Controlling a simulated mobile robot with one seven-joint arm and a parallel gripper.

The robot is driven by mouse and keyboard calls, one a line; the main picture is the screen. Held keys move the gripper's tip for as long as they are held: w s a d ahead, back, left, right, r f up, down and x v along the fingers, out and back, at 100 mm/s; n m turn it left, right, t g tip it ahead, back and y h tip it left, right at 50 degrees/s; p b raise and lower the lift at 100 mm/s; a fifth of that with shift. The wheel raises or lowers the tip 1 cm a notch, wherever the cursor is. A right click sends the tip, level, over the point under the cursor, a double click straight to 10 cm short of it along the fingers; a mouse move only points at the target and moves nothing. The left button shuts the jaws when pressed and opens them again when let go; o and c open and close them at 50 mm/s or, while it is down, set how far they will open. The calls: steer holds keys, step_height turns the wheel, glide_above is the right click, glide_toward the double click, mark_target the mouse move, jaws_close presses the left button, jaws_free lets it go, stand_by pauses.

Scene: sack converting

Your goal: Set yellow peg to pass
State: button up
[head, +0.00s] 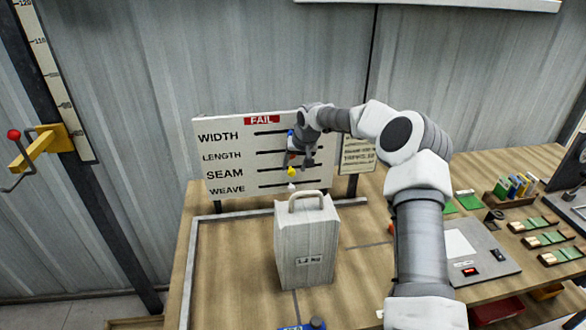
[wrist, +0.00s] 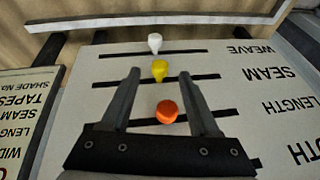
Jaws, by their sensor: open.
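The yellow peg (head: 291,171) stands near the middle of the SEAM slot on the upright white board (head: 230,150). In the wrist view, which shows the board upside down, the yellow peg (wrist: 160,70) appears between my fingertips, apart from both. My gripper (head: 308,160) is open and empty in front of the board; its two fingers (wrist: 162,77) also show in the wrist view. The orange peg (wrist: 167,111) in the LENGTH slot appears between the fingers, nearer the palm. The red FAIL label (head: 262,120) is above the slots' left ends. No PASS label is visible; my arm hides the board's upper right.
The white peg (wrist: 154,42) sits in the WEAVE slot, and a blue peg (head: 291,138) is partly hidden by my arm. A handled sack (head: 306,245) stands on the table before the board. A sign (head: 358,155) stands to the right.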

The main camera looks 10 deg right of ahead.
mark_target(291, 171)
steer(key=shift+x, duration=1.45)
jaws_close()
stand_by(0.4)
